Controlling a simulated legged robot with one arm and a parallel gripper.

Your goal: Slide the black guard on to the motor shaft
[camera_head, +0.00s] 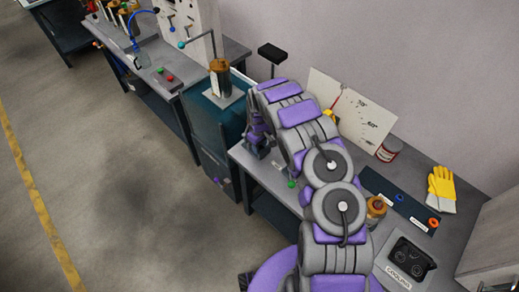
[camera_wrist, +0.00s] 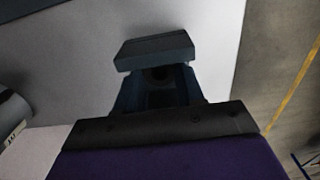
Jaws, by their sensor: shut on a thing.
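My gripper (camera_wrist: 157,88) is shut on a dark, flat-ended block in the wrist view, which looks like the black guard (camera_wrist: 155,50). The block sits across the tips of the dark jaws. In the head view my purple and grey arm reaches up from the bottom and bends down over the bench. The far end of it hides what my jaws hold there. A copper-coloured cylinder (camera_head: 219,78) stands upright on a teal cabinet left of my arm, perhaps the motor. I cannot make out its shaft clearly.
A black-topped post (camera_head: 272,53) rises behind my arm. A white board (camera_head: 350,112) leans on the wall. A red can (camera_head: 389,149), yellow gloves (camera_head: 441,187) and a dark mat (camera_head: 395,199) lie to the right. Open floor (camera_head: 115,150) lies left of the benches.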

